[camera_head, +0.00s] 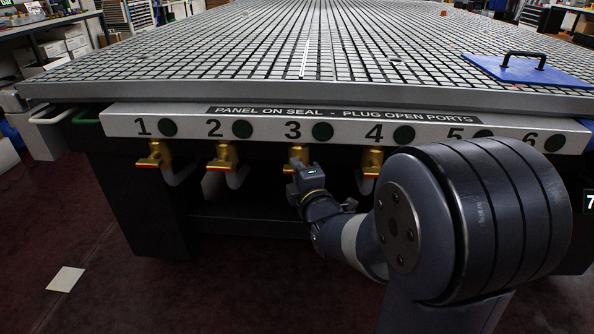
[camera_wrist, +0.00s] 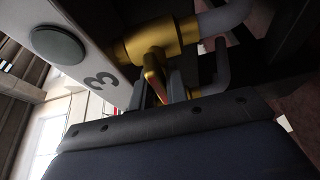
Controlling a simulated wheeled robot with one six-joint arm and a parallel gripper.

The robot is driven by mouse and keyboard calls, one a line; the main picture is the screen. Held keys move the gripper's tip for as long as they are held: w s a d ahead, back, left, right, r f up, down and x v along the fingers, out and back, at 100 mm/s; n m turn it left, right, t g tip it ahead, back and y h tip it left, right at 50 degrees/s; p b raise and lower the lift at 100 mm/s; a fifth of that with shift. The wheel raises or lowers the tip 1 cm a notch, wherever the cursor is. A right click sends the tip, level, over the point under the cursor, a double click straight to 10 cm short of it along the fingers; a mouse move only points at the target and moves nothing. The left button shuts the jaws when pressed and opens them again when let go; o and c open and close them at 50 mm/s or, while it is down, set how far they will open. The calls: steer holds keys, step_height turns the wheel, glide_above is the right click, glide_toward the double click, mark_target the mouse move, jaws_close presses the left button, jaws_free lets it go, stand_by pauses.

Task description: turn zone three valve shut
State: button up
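The zone three valve (camera_head: 298,152) is a brass valve under the panel's number 3. It also shows in the wrist view as a brass body (camera_wrist: 160,38) with a lever handle (camera_wrist: 154,76) pointing toward my gripper. The tip of the handle shows just left of my gripper in the head view. My gripper (camera_head: 303,168) is right at this valve, from below and in front. In the wrist view my gripper's fingers (camera_wrist: 160,90) lie on either side of the handle. I cannot tell whether they press on it. The handle's near end is partly hidden by the fingers.
Similar brass valves sit under 1 (camera_head: 154,155), 2 (camera_head: 223,158) and 4 (camera_head: 371,160); my arm hides the area under 5 and 6. The numbered panel (camera_head: 260,124) overhangs the valves. A pale pipe (camera_wrist: 224,16) runs off the valve. A blue plate (camera_head: 520,68) lies on the grid table.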

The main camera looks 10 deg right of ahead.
steer(key=o, duration=0.3)
steer(key=shift+o, duration=0.2)
steer(key=s+p, duration=0.2)
steer(key=s, duration=0.8)
steer(key=shift+s+d, duration=0.4)
steer(key=shift+d, duration=0.05)
steer(key=shift+w, duration=0.1)
steer(key=w, duration=0.3)
steer(key=w+b, duration=0.1)
steer(key=w, duration=0.2)
steer(key=w+a+b, duration=0.1)
steer(key=w, duration=0.3)
steer(key=shift+w, duration=0.35)
steer(key=shift+r, duration=0.1)
steer(key=shift+p, duration=0.3)
steer(key=shift+s, duration=0.1)
